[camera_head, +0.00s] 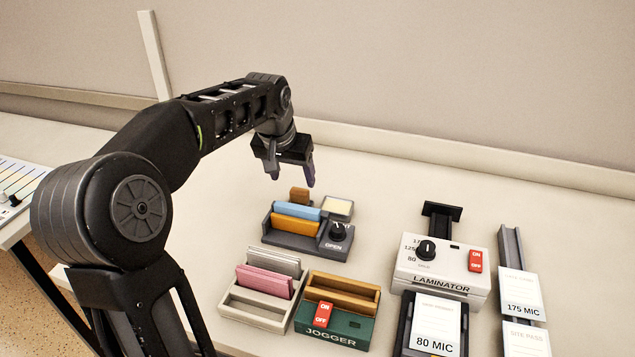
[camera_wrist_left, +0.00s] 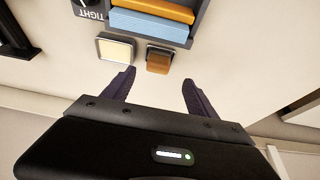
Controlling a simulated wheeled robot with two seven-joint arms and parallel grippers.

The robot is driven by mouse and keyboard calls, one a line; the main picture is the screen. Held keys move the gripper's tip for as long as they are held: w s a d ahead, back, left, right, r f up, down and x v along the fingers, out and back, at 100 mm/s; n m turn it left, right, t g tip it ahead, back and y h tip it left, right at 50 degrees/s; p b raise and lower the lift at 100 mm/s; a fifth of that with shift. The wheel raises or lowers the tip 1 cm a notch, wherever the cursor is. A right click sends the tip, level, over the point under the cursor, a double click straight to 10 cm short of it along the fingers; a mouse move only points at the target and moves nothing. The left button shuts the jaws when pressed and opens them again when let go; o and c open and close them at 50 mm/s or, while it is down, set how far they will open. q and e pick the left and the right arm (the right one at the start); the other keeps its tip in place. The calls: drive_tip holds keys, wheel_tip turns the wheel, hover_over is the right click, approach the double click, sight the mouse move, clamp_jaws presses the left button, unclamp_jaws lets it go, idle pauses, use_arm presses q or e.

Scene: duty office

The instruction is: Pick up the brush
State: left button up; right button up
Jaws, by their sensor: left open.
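A small brown block (camera_head: 299,195), which looks like the brush, stands behind the grey organiser on the table. In the left wrist view the brown block (camera_wrist_left: 158,62) has an orange-brown top and a darker body. My left gripper (camera_head: 291,181) is open and empty, pointing down above and just behind the block. In the left wrist view the two fingertips (camera_wrist_left: 158,77) are spread apart, with the block just beyond the gap between them. I cannot tell the exact height between fingertips and block. My right gripper is not in view.
A cream pad in a grey tray (camera_head: 338,208) sits close beside the block. The grey organiser (camera_head: 290,242) holds blue and orange pieces. The green jogger (camera_head: 345,325), a pink card holder (camera_head: 257,312) and the laminator (camera_head: 440,270) stand nearer. The table behind is clear up to the wall.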

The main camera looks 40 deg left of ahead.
sight(299, 190)
use_arm(q)
drive_tip(key=shift+x, duration=1.3)
drive_tip(key=shift+w, duration=0.2)
drive_tip(key=p+x, duration=0.1)
drive_tip(key=x, duration=0.4)
drive_tip(key=shift+w+d, duration=0.1)
drive_tip(key=shift+c, duration=0.4)
drive_tip(key=c, duration=1.3)
